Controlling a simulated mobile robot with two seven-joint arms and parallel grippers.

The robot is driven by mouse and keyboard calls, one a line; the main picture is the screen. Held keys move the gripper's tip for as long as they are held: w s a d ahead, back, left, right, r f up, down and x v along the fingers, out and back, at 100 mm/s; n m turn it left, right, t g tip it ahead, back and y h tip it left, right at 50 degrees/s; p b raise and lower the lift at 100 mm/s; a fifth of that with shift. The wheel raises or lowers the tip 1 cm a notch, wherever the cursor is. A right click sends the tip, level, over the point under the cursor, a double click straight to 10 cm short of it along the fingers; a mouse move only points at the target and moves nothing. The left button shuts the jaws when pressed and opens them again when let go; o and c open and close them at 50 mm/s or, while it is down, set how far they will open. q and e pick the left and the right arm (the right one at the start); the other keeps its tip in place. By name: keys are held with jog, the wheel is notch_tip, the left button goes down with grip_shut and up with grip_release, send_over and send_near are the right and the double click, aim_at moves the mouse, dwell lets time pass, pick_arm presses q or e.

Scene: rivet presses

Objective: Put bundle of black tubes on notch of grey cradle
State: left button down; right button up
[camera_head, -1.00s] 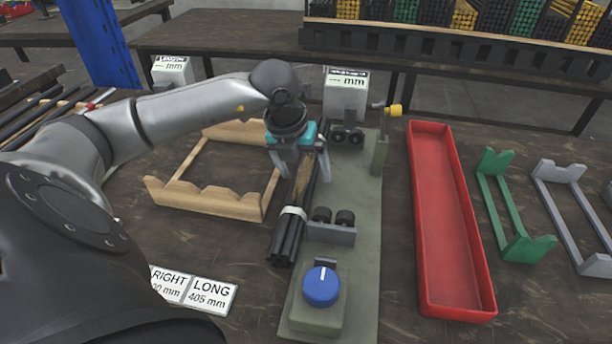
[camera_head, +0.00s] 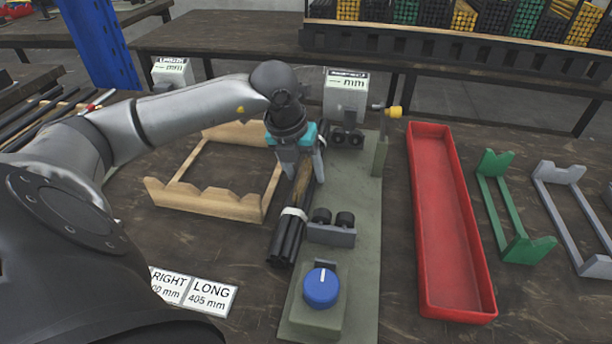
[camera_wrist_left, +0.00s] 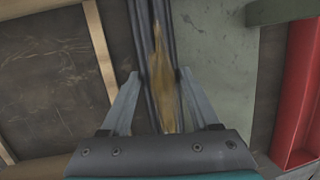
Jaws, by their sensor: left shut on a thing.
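The bundle of black tubes (camera_head: 286,238) has a white band around it and lies lengthwise along the left edge of the grey-green machine plate (camera_head: 357,210). My left gripper (camera_head: 303,177) points down over its far half and is shut on it. In the left wrist view the bundle (camera_wrist_left: 145,45) runs between the two fingers (camera_wrist_left: 160,100), with a blurred brown strip along it. The grey cradle (camera_head: 561,173) stands at the far right, empty, with notched end plates. My right gripper is not in view.
A long empty red tray (camera_head: 468,290) and a green cradle (camera_head: 499,205) lie between the bundle and the grey cradle. A wooden cradle (camera_head: 215,203) is at left. Black rollers (camera_head: 345,220), a blue knob (camera_head: 321,288) and a yellow-tipped post (camera_head: 394,112) rise from the plate.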

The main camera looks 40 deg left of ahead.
pick_arm(q)
jog(key=shift+w+r, duration=0.1)
jog(key=shift+r, duration=0.1)
dwell(0.5)
jog(key=shift+r, duration=0.45)
notch_tip(320, 180, up, 9)
jog(key=p, duration=0.3)
notch_tip(320, 180, up, 8)
jog(key=p, duration=0.3)
send_over(304, 169)
jog(key=shift+r+p, duration=0.5)
jog(key=shift+r, duration=0.45)
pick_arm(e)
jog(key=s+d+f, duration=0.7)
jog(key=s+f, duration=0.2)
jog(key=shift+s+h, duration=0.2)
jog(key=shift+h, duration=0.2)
pick_arm(q)
jog(key=shift+d, duration=0.1)
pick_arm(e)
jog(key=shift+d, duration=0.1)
